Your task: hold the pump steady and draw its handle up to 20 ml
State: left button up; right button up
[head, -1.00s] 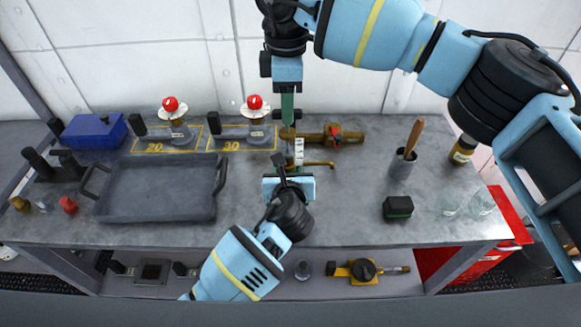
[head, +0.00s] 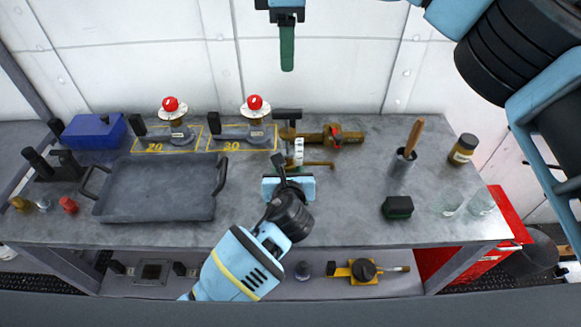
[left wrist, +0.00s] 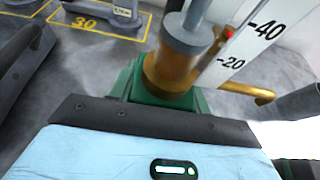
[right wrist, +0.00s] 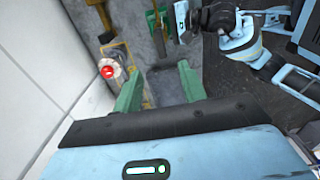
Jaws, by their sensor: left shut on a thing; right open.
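The pump stands on the bench with a black T-shaped handle (head: 287,114) above its body. My left gripper (head: 289,184) is shut around the pump's lower body. My right gripper (head: 287,48) is open and empty, high above the handle and apart from it. Its two green fingers (right wrist: 158,92) show spread in the right wrist view.
A grey tray (head: 160,158) fills the left of the bench. Two red-topped fittings (head: 254,103) stand on yellow markings 20 and 30 behind. A brass fitting (head: 315,136) lies right behind the pump. A cup with a brush (head: 402,165) and a dark block (head: 397,207) stand right.

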jog(key=shift+r, duration=2.2)
pick_arm(q)
jog(key=o, duration=1.5)
jog(key=shift+o, duration=0.2)
jog(key=v, duration=1.2)
pick_arm(e)
jog(key=shift+f, duration=0.1)
